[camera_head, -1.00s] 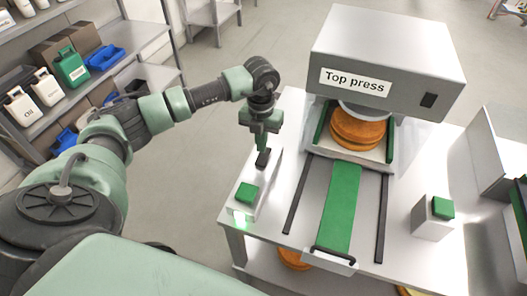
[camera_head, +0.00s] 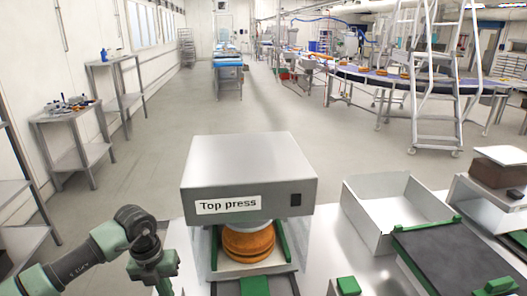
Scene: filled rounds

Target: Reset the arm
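My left arm (camera_head: 108,240) comes in at the lower left, its wrist left of the press. Its gripper is cut off by the bottom edge, so the fingers are hidden. My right arm and gripper are not in view. The grey machine labelled "Top press" (camera_head: 248,170) stands on the white table at the bottom middle. A round orange-brown stack (camera_head: 248,243) sits under its head, between green side rails.
An empty white open tray (camera_head: 390,212) and a dark flat plate with green edges (camera_head: 455,258) lie right of the press. A green button (camera_head: 348,286) is at the bottom. Grey side tables (camera_head: 75,118) stand left. The floor behind the press is clear.

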